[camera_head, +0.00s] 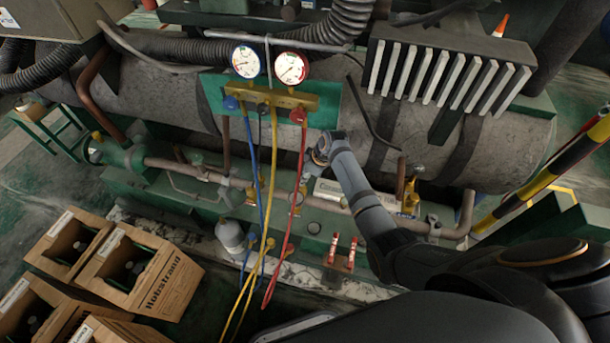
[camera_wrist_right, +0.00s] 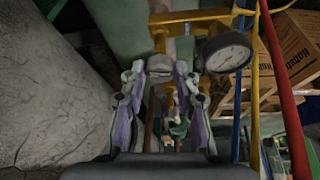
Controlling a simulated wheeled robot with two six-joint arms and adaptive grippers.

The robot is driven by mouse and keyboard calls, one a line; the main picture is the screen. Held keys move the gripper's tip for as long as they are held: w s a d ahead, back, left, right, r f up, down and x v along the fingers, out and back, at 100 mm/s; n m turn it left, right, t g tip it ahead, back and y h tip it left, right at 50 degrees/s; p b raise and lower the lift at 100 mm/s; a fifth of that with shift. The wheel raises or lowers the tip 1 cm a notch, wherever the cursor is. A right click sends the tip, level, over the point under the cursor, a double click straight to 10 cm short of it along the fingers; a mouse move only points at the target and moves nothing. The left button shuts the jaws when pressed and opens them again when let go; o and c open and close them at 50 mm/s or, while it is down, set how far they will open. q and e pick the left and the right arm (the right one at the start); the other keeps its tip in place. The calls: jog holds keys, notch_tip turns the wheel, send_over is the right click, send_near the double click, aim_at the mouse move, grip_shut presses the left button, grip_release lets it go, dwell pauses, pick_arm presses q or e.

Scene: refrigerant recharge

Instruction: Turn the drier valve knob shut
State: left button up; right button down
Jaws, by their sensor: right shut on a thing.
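My right arm comes in from the lower right in the head view. Its wrist end is by the lower right corner of the green gauge panel (camera_head: 330,100); the fingers are largely hidden there. In the right wrist view my right gripper (camera_wrist_right: 160,72) has a finger on each side of a small grey part (camera_wrist_right: 160,64) under a yellow fitting (camera_wrist_right: 185,17). It is shut on the drier valve knob, though the knob is mostly hidden and its turn angle cannot be read. My left gripper is out of view.
Two gauges (camera_head: 246,61) (camera_head: 291,67) sit on a brass manifold (camera_head: 277,96). Blue, yellow and red hoses (camera_head: 301,170) hang below it, close to my right wrist. A large grey tank (camera_head: 500,155) lies behind.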

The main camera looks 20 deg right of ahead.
jog(key=shift+s+r+m+h+p, duration=0.1)
jog(key=shift+r+m+h+p, duration=0.15)
jog(key=shift+m+p, duration=0.55)
jog(key=m+p, duration=0.1)
jog(key=m+h+p, duration=0.1)
jog(key=p, duration=0.1)
jog(key=m+t+p, duration=0.1)
jog(key=p, duration=0.1)
jog(key=shift+s+a+m, duration=0.1)
jog(key=shift+a+m, duration=0.15)
jog(key=shift+m, duration=0.15)
jog(key=m+h+p, duration=0.1)
jog(key=m, duration=0.1)
jog(key=shift+a+f+m+p, duration=0.1)
jog(key=shift+a+m+p, duration=0.05)
jog(key=shift+m+p, duration=0.15)
jog(key=shift+f+m+h, duration=0.1)
jog(key=shift+m+h, duration=0.45)
jog(key=shift+m, duration=0.35)
jog(key=shift+a+m+h, duration=0.1)
jog(key=shift+m+h, duration=0.2)
jog(key=shift+m, duration=0.6)
jog(key=shift+a+f+m+h, duration=0.15)
jog(key=shift+m+h, duration=0.15)
jog(key=shift+m, duration=0.5)
jog(key=shift+m+h+b, duration=0.5)
jog(key=shift+m, duration=0.8)
jog(key=shift+m+g, duration=0.3)
